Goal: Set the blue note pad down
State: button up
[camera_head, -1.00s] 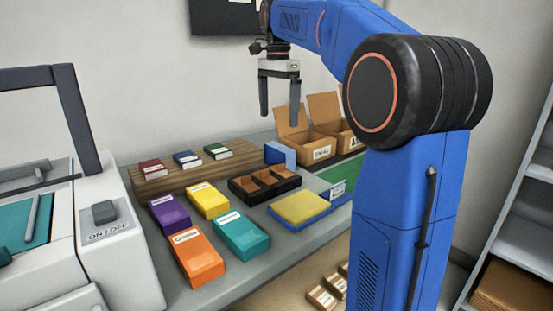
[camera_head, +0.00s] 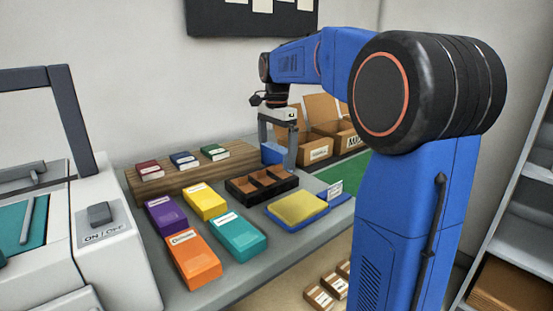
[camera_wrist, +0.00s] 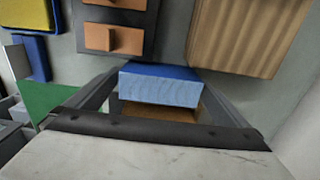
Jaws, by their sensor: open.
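The blue note pad (camera_head: 271,154) is a small block with pale blue sides at the back of the grey table, between the wooden step and the cardboard boxes. In the wrist view the pad (camera_wrist: 160,87) shows between my two fingers, with a darker blue top edge. My gripper (camera_head: 277,158) is open and low at the pad, one finger on each side. Whether the fingers touch the pad cannot be told. A finger hides part of it in the head view.
A black divided tray (camera_head: 243,196) stands in front of the pad. The wooden step (camera_head: 147,185) is to its left, and an open cardboard box (camera_head: 318,152) to its right. A yellow-topped blue pad (camera_head: 297,207) and several coloured boxes lie nearer the front.

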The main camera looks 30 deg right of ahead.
jog(key=shift+f, duration=0.75)
jog(key=shift+c, duration=0.6)
jog(key=c, duration=1)
jog(key=shift+r, duration=0.1)
